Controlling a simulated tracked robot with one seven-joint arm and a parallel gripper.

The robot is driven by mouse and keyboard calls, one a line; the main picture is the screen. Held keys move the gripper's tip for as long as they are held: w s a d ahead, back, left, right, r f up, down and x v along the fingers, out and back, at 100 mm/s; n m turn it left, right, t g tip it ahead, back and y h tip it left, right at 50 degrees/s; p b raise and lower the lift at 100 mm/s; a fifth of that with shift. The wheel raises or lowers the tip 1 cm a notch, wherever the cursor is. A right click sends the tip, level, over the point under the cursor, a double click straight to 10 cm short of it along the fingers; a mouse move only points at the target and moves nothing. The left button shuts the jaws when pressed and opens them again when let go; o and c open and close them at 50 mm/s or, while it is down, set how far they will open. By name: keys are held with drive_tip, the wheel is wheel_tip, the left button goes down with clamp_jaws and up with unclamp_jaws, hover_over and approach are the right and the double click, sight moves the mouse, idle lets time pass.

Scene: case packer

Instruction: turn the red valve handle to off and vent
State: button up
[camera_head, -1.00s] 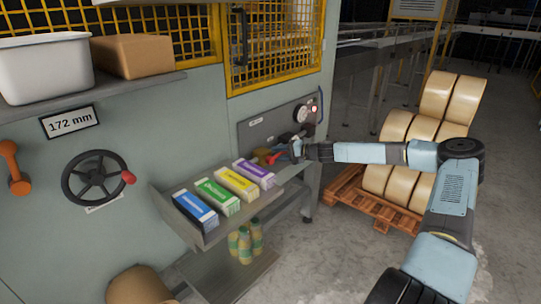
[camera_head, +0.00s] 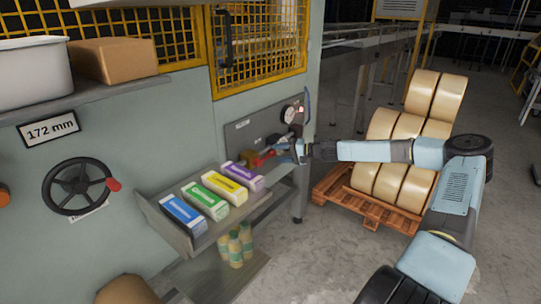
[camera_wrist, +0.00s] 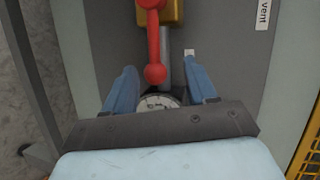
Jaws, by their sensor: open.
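The red valve handle (camera_wrist: 154,42) sits on a brass valve body (camera_wrist: 173,13) with a grey pipe, on the grey panel. In the wrist view its rounded end appears between the fingertips of my gripper (camera_wrist: 160,72). The fingers are open, with a visible gap on both sides of the handle; I cannot tell the depth between them. In the head view the red handle (camera_head: 263,158) is small, just left of my gripper (camera_head: 286,151), which partly hides the area. A "vent" label (camera_wrist: 264,14) is at the upper right of the wrist view.
A pressure gauge (camera_wrist: 158,102) shows between the fingers, close to the palm; it also shows in the head view (camera_head: 288,114). Cartons stand on a tilted tray (camera_head: 192,249) left of the valve. A black handwheel (camera_head: 78,187) is further left. Rolls on a pallet (camera_head: 368,209) stand right, behind my arm.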

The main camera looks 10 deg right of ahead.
drive_tip(key=v, duration=0.7)
drive_tip(key=shift+d, duration=0.15)
